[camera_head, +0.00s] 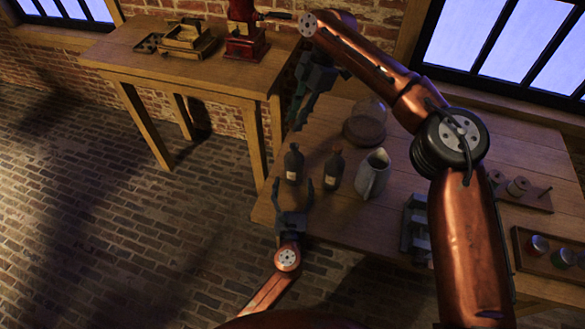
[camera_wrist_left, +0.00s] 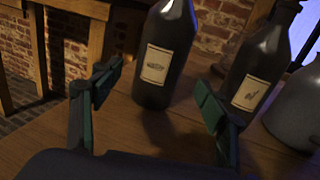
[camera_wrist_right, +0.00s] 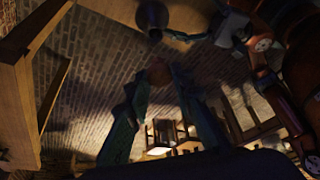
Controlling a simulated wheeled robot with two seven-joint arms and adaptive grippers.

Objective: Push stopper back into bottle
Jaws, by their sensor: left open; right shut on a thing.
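Two dark labelled bottles stand upright near the table's left end: the left bottle (camera_head: 293,168) and the right bottle (camera_head: 334,172). Both show in the left wrist view, the left one (camera_wrist_left: 163,60) and the right one (camera_wrist_left: 258,65); whether their mouths are stoppered is unclear. My left gripper (camera_head: 293,194) is open and empty, low in front of the left bottle; its fingers (camera_wrist_left: 158,95) are apart and not around it. My right gripper (camera_head: 297,112) is raised beyond the bottles. In the right wrist view it is shut on a small brownish piece (camera_wrist_right: 158,73), apparently the stopper.
A grey pitcher (camera_head: 372,175) stands right of the bottles, with a glass dome (camera_head: 366,122) behind. A grey stand (camera_head: 415,232), spool rack (camera_head: 525,193) and jar tray (camera_head: 530,262) lie further right. A side table (camera_head: 190,72) with a red grinder (camera_head: 245,42) is behind left.

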